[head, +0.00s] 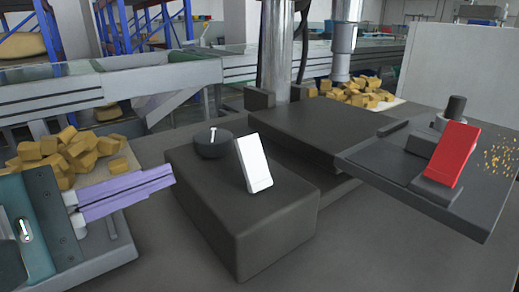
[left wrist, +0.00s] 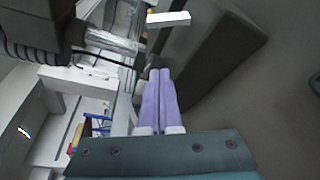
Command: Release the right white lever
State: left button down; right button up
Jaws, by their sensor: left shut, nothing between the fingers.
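One white lever (head: 252,163) stands tilted on top of a dark grey box (head: 240,205) in the middle of the head view. A white bar, apparently this lever, shows near the top of the left wrist view (left wrist: 168,18). My left gripper (head: 172,177) has purple fingers, pressed together and empty. It is to the left of the box, apart from the lever. The fingers also show in the left wrist view (left wrist: 160,74), pointing up the picture. My right gripper is not in view.
A black round knob (head: 213,144) sits beside the lever on the box. A red lever (head: 452,153) stands on a dark plate (head: 400,180) at the right. Yellow blocks (head: 70,152) are piled at the left, and more (head: 355,92) lie behind. A metal column (head: 277,50) rises at the back.

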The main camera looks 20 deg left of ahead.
aim_at(212, 176)
pick_arm(q)
jog(key=x, duration=0.9)
jog(key=shift+s+d+r+p, duration=0.2)
jog(key=shift+d+r+p, duration=0.15)
jog(key=shift+d, duration=0.2)
jog(key=shift+s+d+r+p, duration=0.25)
jog(key=shift+d+r, duration=0.1)
jog(key=shift+d, duration=0.15)
jog(key=shift+s+d+r, duration=0.2)
jog(key=shift+s+d, duration=0.1)
jog(key=shift+d, duration=0.15)
